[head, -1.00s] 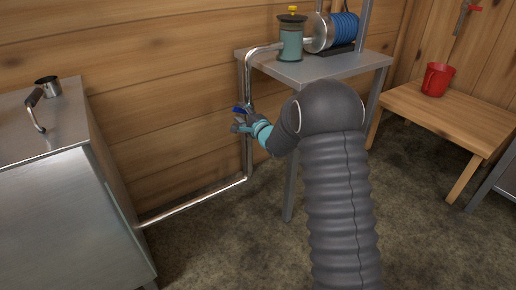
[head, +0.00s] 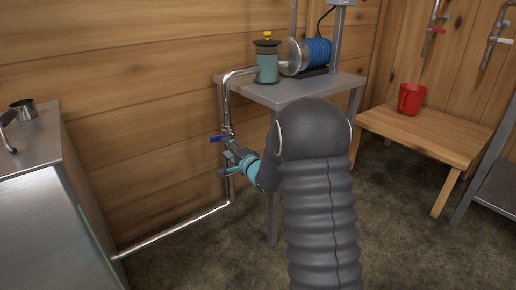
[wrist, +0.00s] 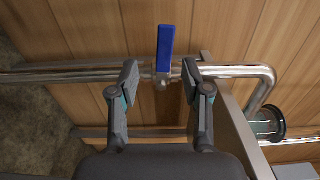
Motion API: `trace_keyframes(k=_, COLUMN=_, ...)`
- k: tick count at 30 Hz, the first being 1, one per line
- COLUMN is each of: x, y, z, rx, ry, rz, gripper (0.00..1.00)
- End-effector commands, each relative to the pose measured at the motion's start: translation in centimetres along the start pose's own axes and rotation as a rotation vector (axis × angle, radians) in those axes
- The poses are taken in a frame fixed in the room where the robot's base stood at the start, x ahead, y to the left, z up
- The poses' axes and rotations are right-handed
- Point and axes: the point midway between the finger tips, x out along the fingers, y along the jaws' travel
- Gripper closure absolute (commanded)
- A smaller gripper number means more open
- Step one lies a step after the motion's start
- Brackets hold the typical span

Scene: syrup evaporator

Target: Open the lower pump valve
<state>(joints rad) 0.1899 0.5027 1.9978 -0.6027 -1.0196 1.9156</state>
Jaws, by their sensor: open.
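The lower pump valve has a blue lever handle (head: 217,139) and sits on the vertical steel pipe below the pump table. In the wrist view the blue handle (wrist: 165,48) stands crosswise to the pipe. My gripper (head: 229,160) is at the pipe, just below and to the right of the handle in the head view. In the wrist view my gripper (wrist: 160,78) is open, with one finger on each side of the valve body and the handle's base. No clear contact with the handle shows. My gripper hides part of the pipe in the head view.
The pump table (head: 290,92) carries a teal pump (head: 267,65) and a blue-finned motor (head: 314,56). A metal evaporator cabinet (head: 35,205) stands left. A wooden bench (head: 430,137) with a red mug (head: 411,98) is right. The floor between bench and table is clear.

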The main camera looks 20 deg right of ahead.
Motion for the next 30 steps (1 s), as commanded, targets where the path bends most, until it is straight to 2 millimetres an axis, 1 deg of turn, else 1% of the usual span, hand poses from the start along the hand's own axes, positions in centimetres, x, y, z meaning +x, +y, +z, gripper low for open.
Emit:
trace_keyframes(k=1, x=-0.9, y=-0.1, z=-0.1, rx=0.000, ry=0.003, rz=0.001, gripper=0.52)
trace_keyframes(k=12, x=-7.1, y=-0.2, z=0.0, rx=-0.002, ry=0.003, rz=0.001, gripper=0.52)
trace_keyframes(k=13, x=-7.0, y=-0.9, z=0.1, rx=-0.031, ry=0.013, rz=0.011, gripper=0.52)
trace_keyframes(k=20, x=-8.0, y=-3.5, z=0.1, rx=-0.203, ry=0.084, rz=0.107, gripper=0.52)
trace_keyframes(k=30, x=-10.8, y=-6.8, z=0.3, rx=-0.429, ry=0.156, rz=0.267, gripper=0.52)
